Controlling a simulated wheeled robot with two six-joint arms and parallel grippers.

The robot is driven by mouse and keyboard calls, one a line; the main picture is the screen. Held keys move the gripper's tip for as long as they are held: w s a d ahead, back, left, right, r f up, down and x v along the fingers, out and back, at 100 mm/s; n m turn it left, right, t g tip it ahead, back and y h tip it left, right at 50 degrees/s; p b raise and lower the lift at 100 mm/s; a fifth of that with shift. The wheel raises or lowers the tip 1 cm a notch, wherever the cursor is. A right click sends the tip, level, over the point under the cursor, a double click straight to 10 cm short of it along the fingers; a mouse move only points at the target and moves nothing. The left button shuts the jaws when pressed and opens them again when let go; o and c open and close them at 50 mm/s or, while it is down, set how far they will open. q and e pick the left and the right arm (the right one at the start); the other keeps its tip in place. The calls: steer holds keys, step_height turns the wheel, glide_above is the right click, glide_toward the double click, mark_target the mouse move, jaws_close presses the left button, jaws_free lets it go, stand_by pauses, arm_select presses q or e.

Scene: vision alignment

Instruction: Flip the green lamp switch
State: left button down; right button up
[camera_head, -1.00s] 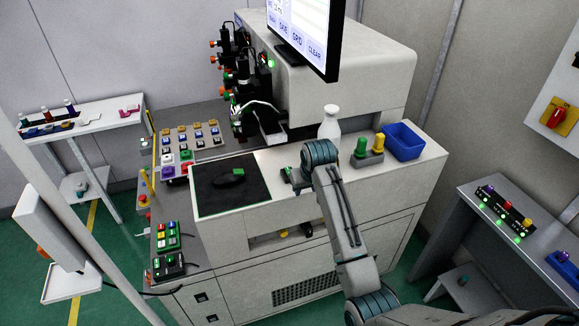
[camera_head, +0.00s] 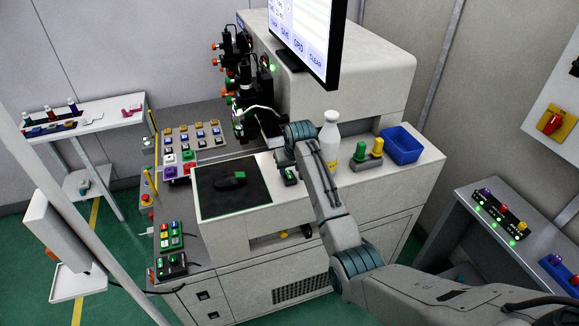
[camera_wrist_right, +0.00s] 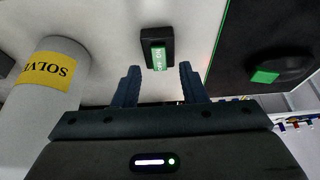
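The green lamp switch (camera_wrist_right: 158,50) is a small black block with a green rocker marked with white letters, on the pale machine top. In the right wrist view it sits just beyond and between my fingertips, apart from them. In the head view the small black-and-green switch (camera_head: 290,175) shows beside my right arm. My right gripper (camera_wrist_right: 159,75) is open and empty, with its two dark blue fingers spread on either side of the switch's line. In the head view its fingers are hard to make out by the wrist. My left gripper is in neither view.
A white bottle with a yellow label (camera_wrist_right: 48,72) stands close left of my gripper in the wrist view. A black mat (camera_head: 213,200) with a dark mouse-like object (camera_head: 232,180) lies beside the switch. Green and yellow knobs (camera_head: 360,152) and a blue bin (camera_head: 402,143) stand to the right.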

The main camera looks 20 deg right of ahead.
mark_target(289, 174)
steer(key=shift+x, duration=1.15)
steer(key=shift+c, duration=0.5)
jaws_close()
